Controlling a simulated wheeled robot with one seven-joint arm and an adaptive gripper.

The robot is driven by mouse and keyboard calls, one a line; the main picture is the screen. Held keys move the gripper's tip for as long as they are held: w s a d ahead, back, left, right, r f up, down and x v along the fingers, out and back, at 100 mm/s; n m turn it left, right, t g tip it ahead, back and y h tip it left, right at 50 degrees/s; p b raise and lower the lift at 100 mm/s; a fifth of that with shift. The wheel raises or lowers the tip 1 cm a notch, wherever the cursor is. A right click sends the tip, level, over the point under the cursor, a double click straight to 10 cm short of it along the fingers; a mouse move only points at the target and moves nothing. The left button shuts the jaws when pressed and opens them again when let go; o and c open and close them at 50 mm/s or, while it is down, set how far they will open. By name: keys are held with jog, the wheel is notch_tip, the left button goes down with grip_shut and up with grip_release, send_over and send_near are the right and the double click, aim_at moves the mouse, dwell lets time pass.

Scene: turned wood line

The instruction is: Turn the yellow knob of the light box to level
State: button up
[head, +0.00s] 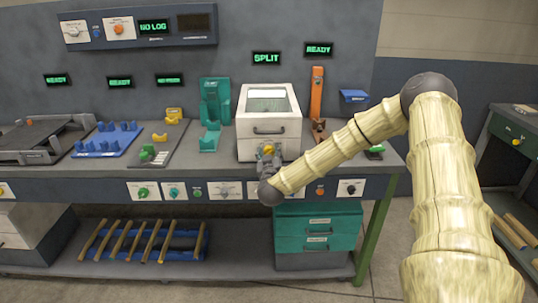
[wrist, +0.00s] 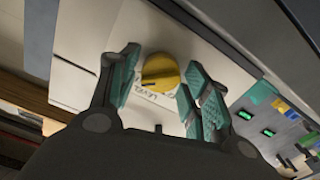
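The light box (head: 251,124) is a white box with a glazed lid and a dark handle, standing on the bench in the head view. Its yellow knob (head: 267,149) shows low on the front face, partly hidden by my gripper (head: 267,155). In the wrist view the round knob (wrist: 160,70) has a dark pointer bar, with a partly covered label reading LEVEL beside it. The teal fingers of my gripper (wrist: 163,65) are open, one on each side of the knob. A small gap shows on the left; contact on the right is unclear.
A teal stand (head: 214,105) is left of the box, and an orange upright part (head: 317,92) is right of it. Other knobs line the bench front (head: 225,190) below. A SPLIT display (head: 267,58) hangs above the box.

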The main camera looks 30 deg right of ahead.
jog(key=c, duration=0.6)
jog(key=shift+r+n+p, duration=0.15)
jog(key=shift+n+p, duration=0.15)
jog(key=shift+p, duration=0.15)
jog(key=shift+n+p, duration=0.4)
jog(key=shift+n, duration=0.1)
jog(key=shift+w+a+n+p, duration=0.1)
jog(key=shift+n+p, duration=0.7)
jog(key=shift+n, duration=2.8)
jog(key=shift+f+n, duration=0.2)
jog(key=shift+n, duration=0.4)
jog(key=o, duration=1)
